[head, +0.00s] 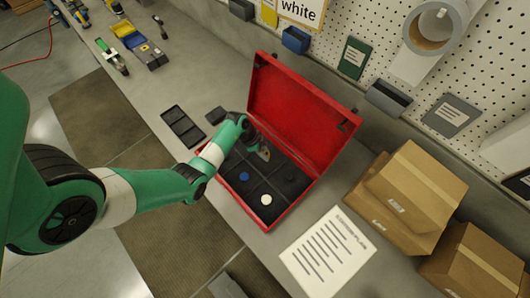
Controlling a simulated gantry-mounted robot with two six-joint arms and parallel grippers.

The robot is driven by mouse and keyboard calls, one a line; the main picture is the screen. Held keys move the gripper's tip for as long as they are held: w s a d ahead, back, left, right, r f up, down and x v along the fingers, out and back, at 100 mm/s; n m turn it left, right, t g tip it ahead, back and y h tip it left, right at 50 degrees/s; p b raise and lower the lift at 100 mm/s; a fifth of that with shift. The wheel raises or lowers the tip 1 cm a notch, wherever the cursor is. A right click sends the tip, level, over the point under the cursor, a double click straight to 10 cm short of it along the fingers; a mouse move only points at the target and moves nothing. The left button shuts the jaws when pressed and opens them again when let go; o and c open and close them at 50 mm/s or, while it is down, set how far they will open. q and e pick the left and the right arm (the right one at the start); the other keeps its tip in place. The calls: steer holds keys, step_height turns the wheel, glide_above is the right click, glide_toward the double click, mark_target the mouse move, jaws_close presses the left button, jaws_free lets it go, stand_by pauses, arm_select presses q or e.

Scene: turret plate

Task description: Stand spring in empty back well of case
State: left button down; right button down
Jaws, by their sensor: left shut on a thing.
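The red case (247,211) stands open on the grey bench, its lid raised at the back. Its dark inside is divided into wells. A blue round piece (244,176) sits in one well and a white round piece (266,199) in a front well. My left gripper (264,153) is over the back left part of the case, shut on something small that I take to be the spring. The spring is too small and too hidden by the gripper to make out. The arm and gripper cover part of the back wells. My right gripper is not in view.
A black compartment tray (183,127) and a small dark block (215,115) lie left of the case. A printed sheet (327,251) lies in front right. Cardboard boxes (405,195) stand at the right. The raised lid (297,113) and pegboard wall bound the back.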

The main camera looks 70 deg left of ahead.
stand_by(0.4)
arm_select(q)
steer(key=shift+f, duration=0.35)
steer(key=shift+f, duration=0.35)
stand_by(0.7)
steer(key=c, duration=0.6)
jaws_free()
